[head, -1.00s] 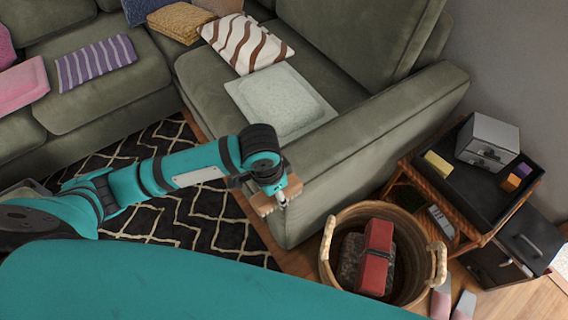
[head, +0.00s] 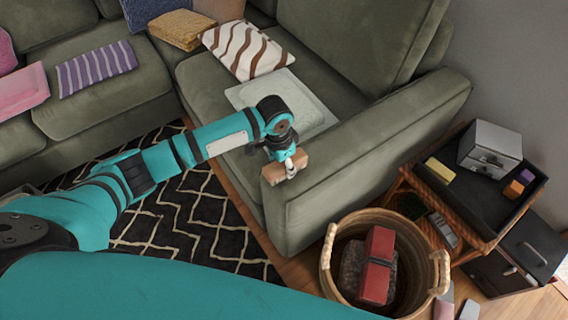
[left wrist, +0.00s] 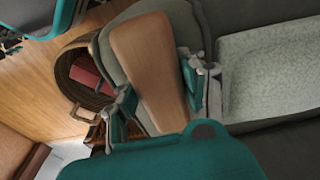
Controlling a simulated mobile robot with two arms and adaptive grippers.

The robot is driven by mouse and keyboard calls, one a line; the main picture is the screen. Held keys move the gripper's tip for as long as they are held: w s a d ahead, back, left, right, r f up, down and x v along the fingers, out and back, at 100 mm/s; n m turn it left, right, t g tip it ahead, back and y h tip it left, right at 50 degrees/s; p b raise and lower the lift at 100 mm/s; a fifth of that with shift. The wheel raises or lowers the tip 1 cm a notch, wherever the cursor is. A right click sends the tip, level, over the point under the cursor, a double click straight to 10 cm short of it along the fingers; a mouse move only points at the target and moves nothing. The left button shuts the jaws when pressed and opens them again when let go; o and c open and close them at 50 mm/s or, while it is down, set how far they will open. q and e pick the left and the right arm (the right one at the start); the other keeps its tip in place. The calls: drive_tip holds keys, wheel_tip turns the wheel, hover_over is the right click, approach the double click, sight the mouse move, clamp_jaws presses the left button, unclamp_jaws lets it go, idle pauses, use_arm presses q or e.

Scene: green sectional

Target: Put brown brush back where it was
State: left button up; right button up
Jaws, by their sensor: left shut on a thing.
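The brown brush (head: 285,170) is in my left gripper (head: 288,163), in front of the end of the green sofa's armrest. In the left wrist view, the brush's long flat brown back (left wrist: 145,60) lies between the two fingers of the left gripper (left wrist: 160,88). The gripper is shut on it. The brush is held up in the air. Its bristles cannot be made out. My right gripper is not in view.
A wicker basket (head: 329,262) with a red item (head: 377,265) stands on the floor beside the armrest (head: 375,150). To its right is a side table with a black tray (head: 480,203) holding a grey box (head: 490,147) and small blocks. A patterned rug (head: 200,215) lies left.

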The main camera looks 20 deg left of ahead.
use_arm(q)
drive_tip(key=o, duration=1)
drive_tip(key=shift+f, duration=0.1)
drive_tip(key=r, duration=0.4)
drive_tip(key=r+p, duration=0.1)
drive_tip(key=r, duration=0.3)
drive_tip(key=s+r, duration=0.1)
drive_tip(key=r, duration=0.3)
drive_tip(key=shift+a+r, duration=0.15)
drive_tip(key=shift+a, duration=0.25)
